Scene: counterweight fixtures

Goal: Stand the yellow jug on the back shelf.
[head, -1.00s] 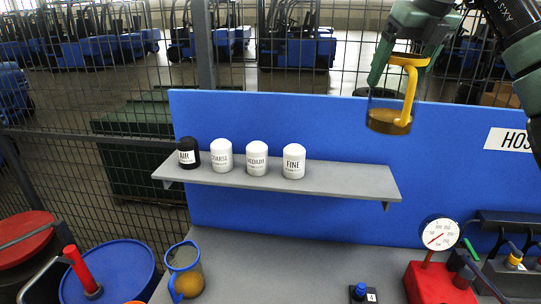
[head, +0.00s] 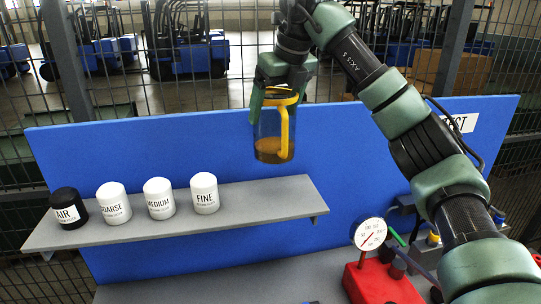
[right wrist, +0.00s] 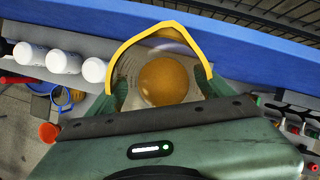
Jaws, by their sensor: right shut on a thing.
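The yellow jug (head: 273,132) is a clear vessel with a yellow rim and handle and amber contents. My right gripper (head: 274,92) is shut on it near its top and holds it upright in the air, above and in front of the blue panel. In the right wrist view the jug (right wrist: 165,80) sits between the two green fingers (right wrist: 162,88). The grey back shelf (head: 262,202) is lower, and the jug appears above its right part, apart from it. My left gripper is not in view.
On the shelf's left part stand a black AIR canister (head: 68,208) and white COARSE (head: 113,203), MEDIUM (head: 159,198) and FINE (head: 204,193) canisters. The shelf right of FINE is bare. A red gauge block (head: 380,284) stands at lower right. A blue-handled jug (right wrist: 66,98) shows in the wrist view.

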